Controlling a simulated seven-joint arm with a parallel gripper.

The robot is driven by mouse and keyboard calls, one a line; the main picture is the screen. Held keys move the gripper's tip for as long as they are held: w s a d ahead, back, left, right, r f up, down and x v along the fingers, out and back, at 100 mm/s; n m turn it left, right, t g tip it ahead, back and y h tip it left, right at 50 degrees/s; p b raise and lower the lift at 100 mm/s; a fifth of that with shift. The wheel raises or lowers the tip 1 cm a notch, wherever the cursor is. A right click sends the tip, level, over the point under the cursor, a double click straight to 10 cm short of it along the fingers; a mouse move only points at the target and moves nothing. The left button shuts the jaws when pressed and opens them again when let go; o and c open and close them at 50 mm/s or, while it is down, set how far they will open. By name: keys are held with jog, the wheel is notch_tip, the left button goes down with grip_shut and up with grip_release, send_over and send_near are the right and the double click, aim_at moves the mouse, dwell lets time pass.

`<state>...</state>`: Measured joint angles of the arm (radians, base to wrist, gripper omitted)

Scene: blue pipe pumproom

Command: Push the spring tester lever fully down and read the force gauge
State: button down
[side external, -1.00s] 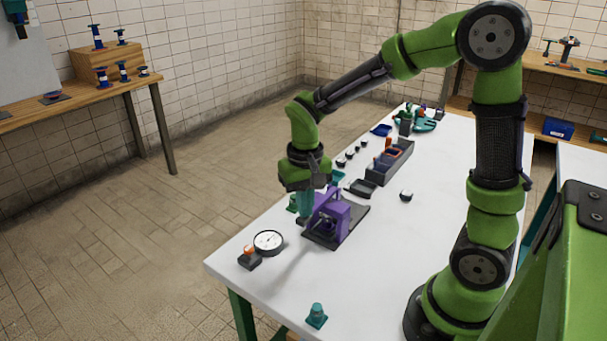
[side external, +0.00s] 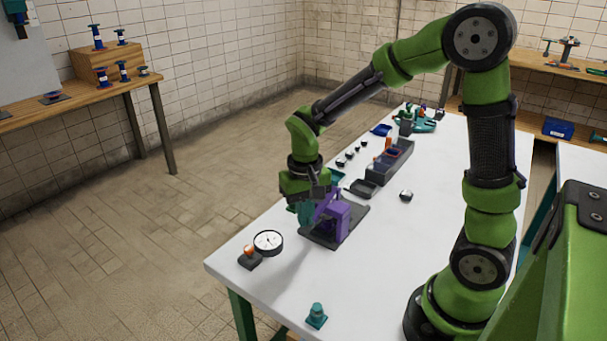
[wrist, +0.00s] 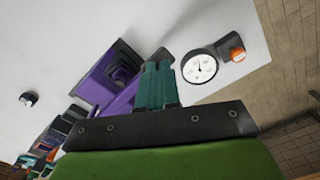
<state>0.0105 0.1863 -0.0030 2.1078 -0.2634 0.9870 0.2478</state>
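The spring tester is a purple frame (side external: 342,219) on a dark base plate (side external: 352,229), and it also shows in the wrist view (wrist: 100,82). Its purple lever (side external: 325,206) slopes down toward my gripper (side external: 303,218). In the wrist view my gripper's teal fingers (wrist: 158,86) are side by side with nothing visible between them, at the lever's end (wrist: 124,104). They overlap the lever there; I cannot tell whether they touch it. The round white force gauge (side external: 268,242) stands apart from the tester, and its dial faces the wrist view (wrist: 199,67). The numbers are too small to read.
A small dark block with an orange part (side external: 250,257) sits beside the gauge. A teal piece (side external: 317,316) stands near the table's front edge. A dark tray (side external: 390,165) and small round items lie farther back. The white tabletop (side external: 400,250) is clear right of the tester.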

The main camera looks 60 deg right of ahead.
jog(key=shift+s+a, duration=0.1)
notch_tip(320, 180, up, 12)
dwell(1.3)
jog(key=s+a+r+n+t+y, duration=0.2)
jog(key=s+a+t, duration=0.1)
jog(key=s+t, duration=0.4)
jog(key=s, duration=0.2)
jog(key=shift+s+a+r, duration=0.2)
jog(key=shift+s+a, duration=0.1)
jog(key=shift+s, duration=0.1)
